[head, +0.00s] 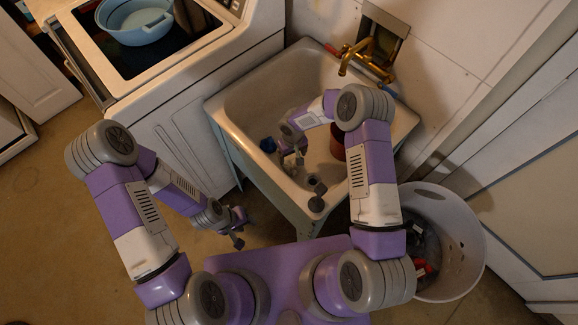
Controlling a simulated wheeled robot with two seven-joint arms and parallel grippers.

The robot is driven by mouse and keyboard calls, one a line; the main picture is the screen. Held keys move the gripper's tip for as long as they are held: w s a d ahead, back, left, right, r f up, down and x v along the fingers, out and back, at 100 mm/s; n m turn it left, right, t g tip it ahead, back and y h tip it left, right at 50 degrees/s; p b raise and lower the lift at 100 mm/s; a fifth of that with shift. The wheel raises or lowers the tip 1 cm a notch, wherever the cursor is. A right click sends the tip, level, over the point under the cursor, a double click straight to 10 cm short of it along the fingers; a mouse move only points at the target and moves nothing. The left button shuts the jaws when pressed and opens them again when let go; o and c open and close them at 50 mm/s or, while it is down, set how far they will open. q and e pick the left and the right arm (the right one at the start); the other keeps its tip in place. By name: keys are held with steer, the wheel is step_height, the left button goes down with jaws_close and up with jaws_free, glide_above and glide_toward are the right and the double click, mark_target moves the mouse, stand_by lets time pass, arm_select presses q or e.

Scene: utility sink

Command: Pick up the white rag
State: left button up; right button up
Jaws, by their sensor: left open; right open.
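I cannot clearly make out a white rag. A small pale patch shows under my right gripper (295,158), but I cannot tell whether it is cloth or sink surface. The arm hides part of the basin. My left gripper (239,229) is open and empty, outside the sink, low at its front left.
A dark red container (338,146) stands in the sink, right of my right gripper. A dark grey object (317,196) is at the sink's front. A brass faucet (365,62) is behind. A white basket (463,235) stands right; a blue basin (135,22) sits on the white appliance (185,95).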

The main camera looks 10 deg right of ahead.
mark_target(292, 163)
step_height(292, 163, down, 7)
steer(key=shift+a+r+b, duration=0.1)
steer(key=shift+r+b, duration=0.1)
steer(key=shift+b, duration=0.45)
steer(key=shift+s, duration=0.15)
steer(key=c, duration=1.2)
